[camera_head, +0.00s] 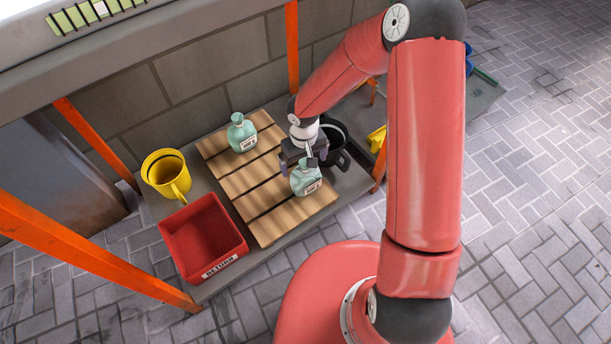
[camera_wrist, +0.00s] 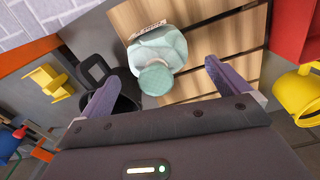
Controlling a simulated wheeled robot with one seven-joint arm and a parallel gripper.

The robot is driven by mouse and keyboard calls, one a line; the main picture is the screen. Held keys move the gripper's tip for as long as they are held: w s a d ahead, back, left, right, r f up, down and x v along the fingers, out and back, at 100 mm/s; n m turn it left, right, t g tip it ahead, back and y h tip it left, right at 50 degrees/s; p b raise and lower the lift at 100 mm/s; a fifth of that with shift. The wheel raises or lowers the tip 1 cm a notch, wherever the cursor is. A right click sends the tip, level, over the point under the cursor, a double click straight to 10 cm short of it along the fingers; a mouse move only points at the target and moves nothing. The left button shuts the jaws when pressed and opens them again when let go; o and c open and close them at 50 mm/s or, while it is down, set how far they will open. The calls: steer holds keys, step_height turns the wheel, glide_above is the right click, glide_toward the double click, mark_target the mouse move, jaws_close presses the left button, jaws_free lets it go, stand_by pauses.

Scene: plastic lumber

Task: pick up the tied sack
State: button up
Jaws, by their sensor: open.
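A pale teal tied sack (camera_head: 306,180) with a white label stands on the wooden slatted board (camera_head: 262,221). My gripper (camera_head: 303,161) is right at its top, open, with nothing clearly held. In the wrist view the sack (camera_wrist: 158,52) shows between my two spread fingers (camera_wrist: 162,78), with a visible gap on each side; its round top faces the camera. A second, similar teal sack (camera_head: 241,136) stands on the far part of the board, apart from my gripper. I cannot tell how deep the fingers reach beside the near sack.
A black mug (camera_head: 341,157) stands close beside the board, near my gripper; it also shows in the wrist view (camera_wrist: 123,99). A red bin (camera_head: 203,238) and a yellow mug (camera_head: 164,172) stand at the left. Orange posts (camera_head: 292,48) frame the grey bench.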

steer(key=f, duration=0.2)
steer(key=f+b, duration=0.1)
steer(key=f, duration=0.2)
steer(key=shift+w+d, duration=0.15)
steer(key=shift+d, duration=0.05)
steer(key=shift+c, duration=0.4)
steer(key=c, duration=1.1)
steer(key=r+p, duration=0.1)
steer(key=r, duration=0.5)
steer(key=d+r+p, duration=0.1)
steer(key=r, duration=0.3)
steer(key=shift+w+p, duration=0.15)
steer(key=shift+p, duration=0.2)
steer(key=d+r+m+p, duration=0.4)
steer(key=d+r+m, duration=0.1)
steer(key=d, duration=0.8)
steer(key=n+b, duration=0.5)
glide_above(305, 170)
steer(key=w, duration=0.2)
steer(key=f, duration=0.5)
steer(key=shift+s+d, duration=0.25)
steer(key=shift+d, duration=0.05)
steer(key=shift+a+p, duration=0.3)
